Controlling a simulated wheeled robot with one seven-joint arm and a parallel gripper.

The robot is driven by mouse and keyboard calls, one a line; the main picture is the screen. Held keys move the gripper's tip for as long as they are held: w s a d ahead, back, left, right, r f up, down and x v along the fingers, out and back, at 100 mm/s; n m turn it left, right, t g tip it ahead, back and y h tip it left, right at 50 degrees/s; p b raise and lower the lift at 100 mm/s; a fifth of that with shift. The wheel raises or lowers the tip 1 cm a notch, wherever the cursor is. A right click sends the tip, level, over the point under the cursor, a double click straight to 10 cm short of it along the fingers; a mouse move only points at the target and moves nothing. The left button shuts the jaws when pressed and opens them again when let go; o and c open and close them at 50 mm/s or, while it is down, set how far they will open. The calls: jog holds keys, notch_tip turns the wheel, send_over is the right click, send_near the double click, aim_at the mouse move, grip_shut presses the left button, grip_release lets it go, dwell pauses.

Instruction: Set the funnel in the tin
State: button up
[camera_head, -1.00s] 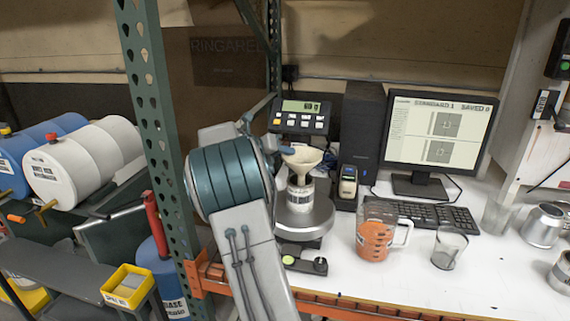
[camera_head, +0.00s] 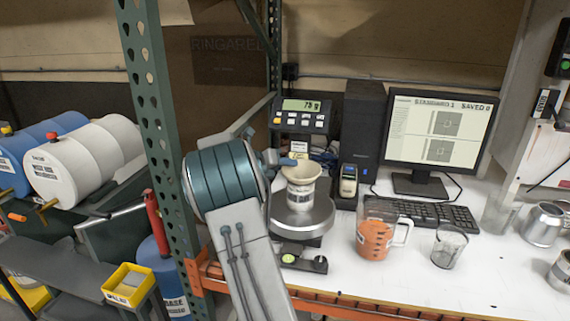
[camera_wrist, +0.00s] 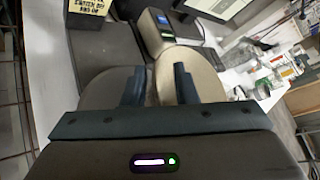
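The cream funnel (camera_head: 304,167) sits upright in the mouth of the labelled tin (camera_head: 300,195), its wide rim above the tin. The tin stands on the round scale pan (camera_head: 318,222). My gripper (camera_head: 293,162) is at the funnel's left rim, mostly hidden behind my arm. In the wrist view my gripper (camera_wrist: 160,85) has its two fingers apart, with a gap between them. The funnel (camera_wrist: 200,72) shows beyond and to the right, its rim partly covered by the right finger. Whether a finger touches the rim is unclear.
The scale display (camera_head: 302,105) stands behind the pan. A measuring jug (camera_head: 374,238) of orange colorant and a clear glass (camera_head: 448,247) stand to the right. A monitor (camera_head: 440,135) and keyboard (camera_head: 425,213) are behind them. A green rack post (camera_head: 158,120) rises left of my arm.

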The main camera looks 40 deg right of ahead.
jog(key=shift+r, duration=0.2)
jog(key=r+b+v, duration=0.1)
jog(key=v, duration=0.7)
jog(key=s+a+f+m+t+y, duration=0.1)
jog(key=s+a+f+m+y, duration=0.2)
jog(key=s+a+m, duration=0.5)
jog(key=s+a+f+m+t+y, duration=0.1)
jog(key=s+a+f+m+y, duration=0.2)
jog(key=s+a+m+y, duration=0.3)
jog(key=s+a+f+m+t+y, duration=0.1)
jog(key=s+a+f+m+y, duration=0.2)
jog(key=s+a+m, duration=0.9)
jog(key=s+a+y, duration=0.1)
jog(key=s, duration=0.4)
jog(key=shift+s+y, duration=0.35)
jog(key=shift+y, duration=0.05)
jog(key=shift+d, duration=0.15)
